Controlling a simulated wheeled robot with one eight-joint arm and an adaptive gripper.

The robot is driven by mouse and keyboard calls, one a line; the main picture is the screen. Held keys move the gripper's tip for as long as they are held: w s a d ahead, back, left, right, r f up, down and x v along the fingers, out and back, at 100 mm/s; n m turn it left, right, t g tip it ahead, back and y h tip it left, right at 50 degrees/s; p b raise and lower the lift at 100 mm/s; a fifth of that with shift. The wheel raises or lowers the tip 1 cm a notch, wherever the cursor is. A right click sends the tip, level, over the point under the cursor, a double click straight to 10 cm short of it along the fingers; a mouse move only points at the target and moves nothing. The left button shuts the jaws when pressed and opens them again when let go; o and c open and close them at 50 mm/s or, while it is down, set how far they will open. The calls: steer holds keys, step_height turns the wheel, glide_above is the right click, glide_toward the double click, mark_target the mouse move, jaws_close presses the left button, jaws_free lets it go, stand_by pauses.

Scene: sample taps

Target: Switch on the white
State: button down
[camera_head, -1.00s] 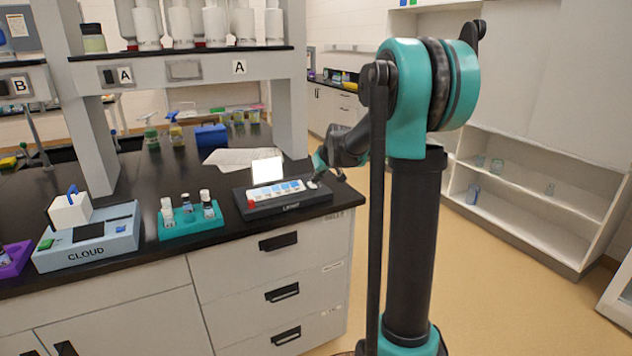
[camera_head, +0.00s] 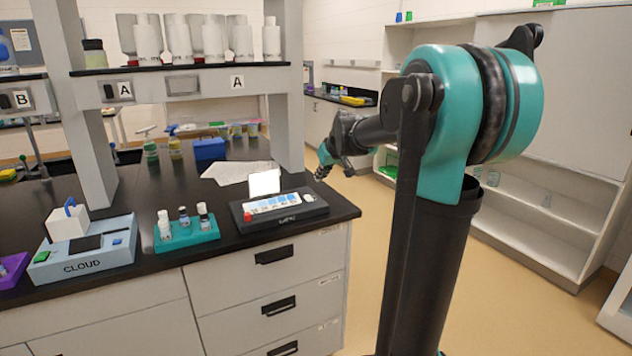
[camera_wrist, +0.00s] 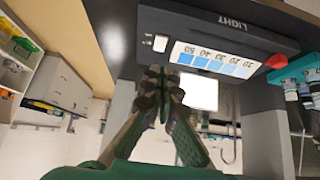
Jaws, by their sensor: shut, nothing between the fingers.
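A black device marked LIGHT (camera_head: 284,222) stands near the front right corner of the bench. It carries a blue and white numbered strip (camera_head: 273,202), an upright bright white panel (camera_head: 265,182), a red part (camera_head: 247,217) at its left end and a small white part (camera_head: 309,198) at its right end. In the wrist view the device (camera_wrist: 215,28) appears upside down, with the small white part (camera_wrist: 160,43) close to my fingertips. My gripper (camera_head: 321,174) is shut and empty, above and to the right of the device, apparently apart from it.
A teal rack (camera_head: 187,234) with small bottles and a pale blue CLOUD device (camera_head: 84,262) stand left on the bench. A sheet of paper (camera_head: 238,172) lies behind. A shelf post (camera_head: 290,130) rises behind the device. Open floor lies to the right.

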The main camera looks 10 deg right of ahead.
steer(key=shift+v, duration=1.2)
steer(key=shift+s+d+f, duration=0.1)
steer(key=shift+s+f, duration=0.1)
steer(key=s+d+f+m+g+h, duration=0.1)
steer(key=s+f, duration=1.1)
steer(key=s, duration=0.4)
steer(key=s+d+f+m+g+h, duration=0.1)
steer(key=s+f+m+g, duration=0.1)
steer(key=s+f, duration=1.1)
steer(key=s, duration=0.4)
steer(key=shift+m, duration=0.3)
